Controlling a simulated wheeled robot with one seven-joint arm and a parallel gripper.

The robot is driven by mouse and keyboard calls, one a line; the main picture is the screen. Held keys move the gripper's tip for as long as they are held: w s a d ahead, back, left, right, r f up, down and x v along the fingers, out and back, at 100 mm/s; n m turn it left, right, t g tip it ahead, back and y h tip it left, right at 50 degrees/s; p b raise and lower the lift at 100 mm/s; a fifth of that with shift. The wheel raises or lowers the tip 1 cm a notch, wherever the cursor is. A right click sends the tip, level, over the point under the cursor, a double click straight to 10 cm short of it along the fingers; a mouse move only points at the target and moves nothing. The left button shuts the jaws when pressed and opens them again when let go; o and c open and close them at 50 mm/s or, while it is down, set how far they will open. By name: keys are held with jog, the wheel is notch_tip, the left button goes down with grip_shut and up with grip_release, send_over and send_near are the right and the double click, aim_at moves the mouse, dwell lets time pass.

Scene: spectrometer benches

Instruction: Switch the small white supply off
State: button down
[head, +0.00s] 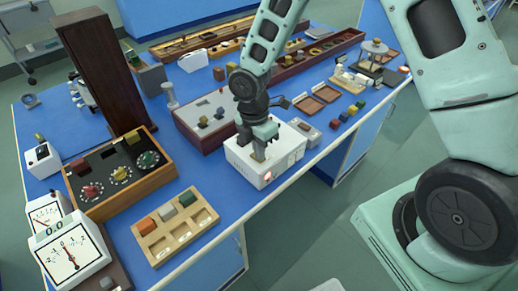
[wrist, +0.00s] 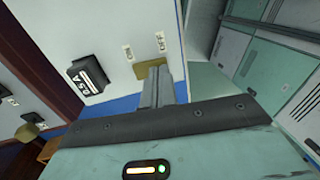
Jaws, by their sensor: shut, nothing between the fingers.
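A small white supply box (head: 288,158) stands near the front edge of the blue bench, with a reddish lamp (head: 267,176) on its front face. In the wrist view its white top (wrist: 125,32) fills the upper middle, with a black lettered plate (wrist: 86,76) and a brass-coloured plate (wrist: 178,71). My gripper (head: 259,156) points down at the box top. Its fingers (wrist: 156,84) are shut and empty, with their tips at the brass plate. I cannot tell whether they touch it. The fingers cover part of that plate, and no switch lever can be made out.
A maroon box (head: 190,128) stands close behind the white box. Small coloured blocks (head: 346,116) and a small grey box (head: 306,131) lie to its right. A wooden tray (head: 160,249) with blocks and dial meters (head: 72,254) are at the left. Bare blue bench lies between.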

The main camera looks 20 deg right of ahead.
jog(key=b, duration=0.1)
jog(key=f+t+b, duration=0.1)
jog(key=b, duration=0.1)
jog(key=shift+s+d+f, duration=0.1)
jog(key=shift+s+f, duration=0.05)
jog(key=shift+s, duration=0.15)
jog(key=shift+s+t+y+b, duration=0.2)
jog(key=shift+t+y+b, duration=0.2)
jog(key=shift+t+b, duration=0.25)
jog(key=shift+s+d+f, duration=0.1)
jog(key=shift+s, duration=0.2)
jog(key=shift+w+a+r+p, duration=0.15)
jog(key=shift+w+p, duration=0.1)
jog(key=shift+w, duration=0.15)
jog(key=shift+w+a+r+p, duration=0.1)
jog(key=shift+w+p, duration=0.15)
jog(key=shift+w, duration=0.15)
jog(key=shift+w+r+p, duration=0.1)
jog(key=shift+r+p, duration=0.4)
jog(key=shift+r, duration=0.05)
notch_tip(320, 180, up, 14)
jog(key=s+p, duration=0.2)
jog(key=p, duration=0.2)
jog(key=shift+s+d+f, duration=0.25)
jog(key=shift+d, duration=0.15)
